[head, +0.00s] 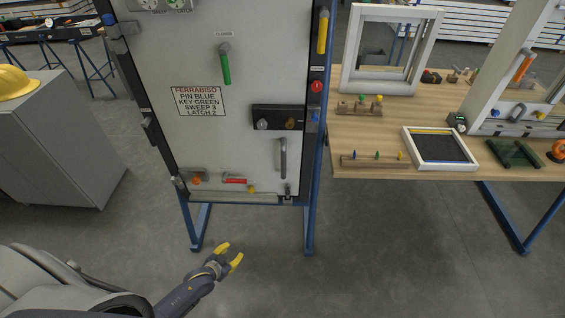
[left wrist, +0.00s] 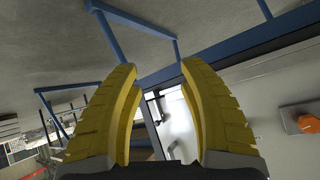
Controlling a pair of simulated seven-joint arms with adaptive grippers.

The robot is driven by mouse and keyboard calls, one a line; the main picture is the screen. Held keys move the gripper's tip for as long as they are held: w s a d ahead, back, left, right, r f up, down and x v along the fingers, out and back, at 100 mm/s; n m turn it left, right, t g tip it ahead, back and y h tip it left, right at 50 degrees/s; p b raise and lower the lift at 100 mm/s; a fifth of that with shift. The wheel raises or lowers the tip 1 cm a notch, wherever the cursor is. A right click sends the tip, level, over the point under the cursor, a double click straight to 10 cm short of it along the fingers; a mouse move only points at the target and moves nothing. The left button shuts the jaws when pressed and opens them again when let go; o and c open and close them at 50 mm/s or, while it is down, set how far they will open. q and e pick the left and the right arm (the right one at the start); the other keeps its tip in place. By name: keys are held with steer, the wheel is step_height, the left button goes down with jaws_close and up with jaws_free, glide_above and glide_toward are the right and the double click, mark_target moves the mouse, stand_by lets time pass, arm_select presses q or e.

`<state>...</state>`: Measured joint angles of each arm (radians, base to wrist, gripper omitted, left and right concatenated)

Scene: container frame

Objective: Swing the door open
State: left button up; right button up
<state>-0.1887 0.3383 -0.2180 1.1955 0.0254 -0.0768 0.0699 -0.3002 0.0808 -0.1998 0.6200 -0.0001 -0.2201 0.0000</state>
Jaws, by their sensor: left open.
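The door (head: 226,130) is a light grey panel upright in a dark frame on blue legs, and it looks shut. It carries a green handle (head: 225,65), a dark lock plate (head: 279,118) with two knobs, a vertical grey pull handle (head: 283,158), and small red and orange fittings low down. My left gripper (head: 229,256) has yellow fingers, open and empty, below and in front of the door's lower edge. In the left wrist view the open fingers (left wrist: 158,100) show with the panel's lower part (left wrist: 240,110) beyond them, apart from it. My right gripper is not in view.
A wooden workbench (head: 375,136) with window frames and small fittings stands right of the door. A grey cabinet (head: 55,140) with a yellow hard hat (head: 15,82) is at left. The floor (head: 400,250) in front is clear.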

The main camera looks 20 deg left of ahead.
arm_select(q)
steer(key=w+d+r+t+h, duration=0.25)
steer(key=w+r, duration=0.55)
steer(key=r, duration=0.5)
steer(key=t+h, duration=0.2)
steer(key=t, duration=0.3)
glide_toward(282, 164)
steer(key=shift+n+g, duration=0.25)
steer(key=shift+n, duration=0.15)
steer(key=x, duration=1.1)
steer(key=shift+w+a+r, duration=0.1)
steer(key=shift+o, duration=0.3)
jaws_close()
